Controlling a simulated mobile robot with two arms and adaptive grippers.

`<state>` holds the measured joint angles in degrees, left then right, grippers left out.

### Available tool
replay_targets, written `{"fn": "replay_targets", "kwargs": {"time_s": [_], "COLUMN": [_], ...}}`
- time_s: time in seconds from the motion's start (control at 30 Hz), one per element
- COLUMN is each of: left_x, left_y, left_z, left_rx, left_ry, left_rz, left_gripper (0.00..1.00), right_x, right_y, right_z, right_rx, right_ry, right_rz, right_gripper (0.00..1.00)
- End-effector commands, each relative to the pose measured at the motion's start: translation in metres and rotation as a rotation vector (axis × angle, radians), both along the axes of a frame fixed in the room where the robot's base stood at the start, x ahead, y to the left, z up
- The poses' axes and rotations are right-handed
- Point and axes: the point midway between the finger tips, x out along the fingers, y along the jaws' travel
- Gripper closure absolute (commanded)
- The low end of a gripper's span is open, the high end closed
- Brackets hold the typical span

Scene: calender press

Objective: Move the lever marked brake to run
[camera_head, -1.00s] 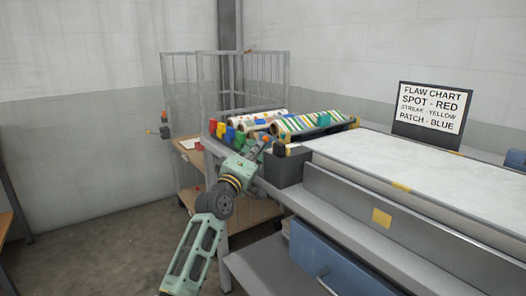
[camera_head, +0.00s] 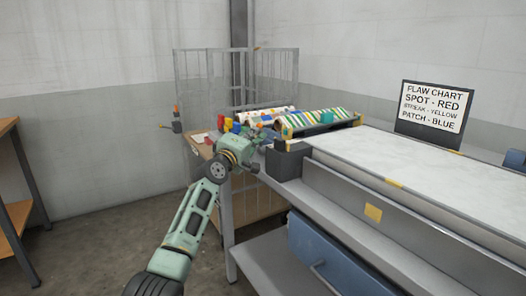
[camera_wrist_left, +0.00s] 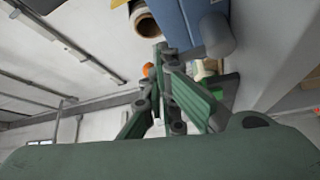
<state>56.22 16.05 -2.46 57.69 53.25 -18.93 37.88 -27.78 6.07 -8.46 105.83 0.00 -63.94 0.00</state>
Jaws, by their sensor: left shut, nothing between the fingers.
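No lever with a readable "brake" or "run" mark shows in either view. A small dark fitting with an orange top and a yellow-orange knob (camera_head: 174,122) sits at the left of the wire cage; I cannot tell if it is the lever. My left gripper (camera_head: 265,137) reaches to the left end of the long table, near the coloured blocks, its fingers small and partly hidden. In the left wrist view the fingers (camera_wrist_left: 164,48) are shut and empty. An orange round thing (camera_wrist_left: 149,70) shows just beside them, partly hidden. My right gripper is out of view.
Patterned rolls (camera_head: 318,121) lie at the end of the long table (camera_head: 400,165). A flaw chart (camera_head: 432,110) stands behind it. A blue drawer (camera_head: 335,258) is below. A wire cage (camera_head: 270,80) stands behind; a wooden shelf (camera_head: 12,215) is at left. Floor between is clear.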

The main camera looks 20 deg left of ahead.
Motion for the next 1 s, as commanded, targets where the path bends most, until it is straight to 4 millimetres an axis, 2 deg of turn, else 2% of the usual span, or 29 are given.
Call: {"fn": "replay_targets", "kwargs": {"time_s": [0.17, 0.27, 0.47, 0.77, 1.0], "left_x": [0.006, 0.008, 0.012, 0.011, -0.007], "left_y": [0.007, 0.009, 0.015, 0.015, 0.016], "left_z": [0.002, 0.004, -0.001, -0.002, -0.005], "left_rx": [0.0, -0.066, -0.105, -0.103, -0.102], "left_ry": [0.002, 0.048, 0.083, 0.081, 0.079], "left_rz": [0.0, -0.002, -0.001, -0.001, -0.003], "left_gripper": [1.0, 1.0, 1.0, 1.0, 1.0], "right_x": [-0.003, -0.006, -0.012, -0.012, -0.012], "right_y": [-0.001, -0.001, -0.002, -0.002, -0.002], "right_z": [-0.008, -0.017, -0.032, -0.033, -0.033], "right_rx": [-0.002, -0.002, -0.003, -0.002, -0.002], "right_ry": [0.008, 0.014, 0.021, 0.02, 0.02], "right_rz": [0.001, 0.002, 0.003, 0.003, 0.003], "right_gripper": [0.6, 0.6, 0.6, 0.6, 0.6]}}
